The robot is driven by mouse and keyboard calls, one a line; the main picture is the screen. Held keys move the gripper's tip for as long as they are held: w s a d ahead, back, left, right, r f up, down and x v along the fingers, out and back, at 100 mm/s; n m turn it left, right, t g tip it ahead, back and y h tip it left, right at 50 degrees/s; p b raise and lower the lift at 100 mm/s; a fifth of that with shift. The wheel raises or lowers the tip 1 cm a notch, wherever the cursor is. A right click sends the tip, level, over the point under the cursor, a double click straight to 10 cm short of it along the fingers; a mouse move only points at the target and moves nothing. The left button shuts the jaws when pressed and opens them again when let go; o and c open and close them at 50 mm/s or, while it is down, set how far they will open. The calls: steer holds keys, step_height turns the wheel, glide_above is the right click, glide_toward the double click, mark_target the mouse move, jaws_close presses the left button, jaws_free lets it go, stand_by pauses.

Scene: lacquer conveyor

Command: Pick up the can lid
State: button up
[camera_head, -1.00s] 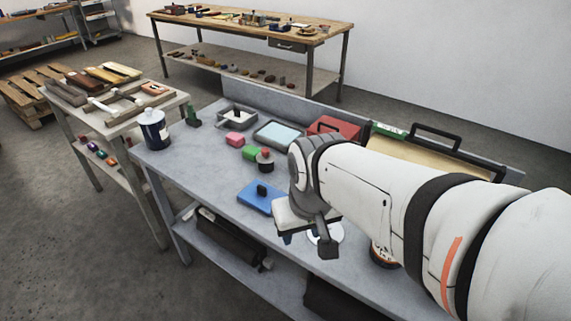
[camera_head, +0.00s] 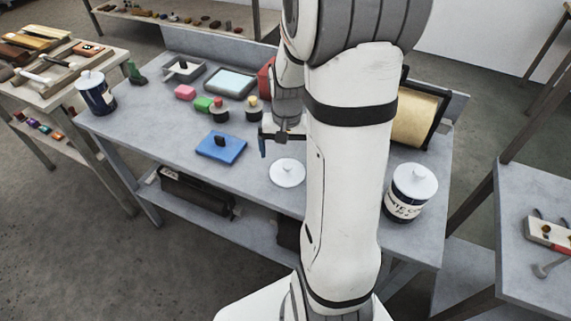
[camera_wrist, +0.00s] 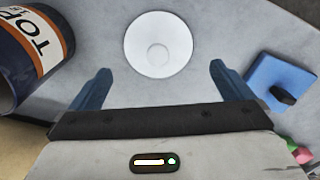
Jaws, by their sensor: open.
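The can lid (camera_head: 287,173) is a white round disc with a small raised knob, lying on the grey workbench in the head view. It also shows whole in the wrist view (camera_wrist: 158,44), at top centre. My gripper (camera_wrist: 160,70) is open and empty, its two blue fingers spread wide. In the wrist view the lid appears between and beyond the fingertips, with no contact visible. In the head view my gripper (camera_head: 281,138) is just behind the lid, partly hidden by my arm.
A dark can labelled "TOP" (camera_wrist: 32,52) stands close on the left in the wrist view. A blue block with a black handle (camera_head: 221,146) lies left of the lid. Lidded cans stand at the bench's left (camera_head: 96,92) and right (camera_head: 411,198). Clear bench surrounds the lid.

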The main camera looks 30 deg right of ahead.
mark_target(287, 164)
step_height(287, 164, down, 6)
steer(key=shift+d+f, duration=0.1)
steer(key=shift+f, duration=0.05)
steer(key=shift+c, duration=0.2)
steer(key=c, duration=0.6)
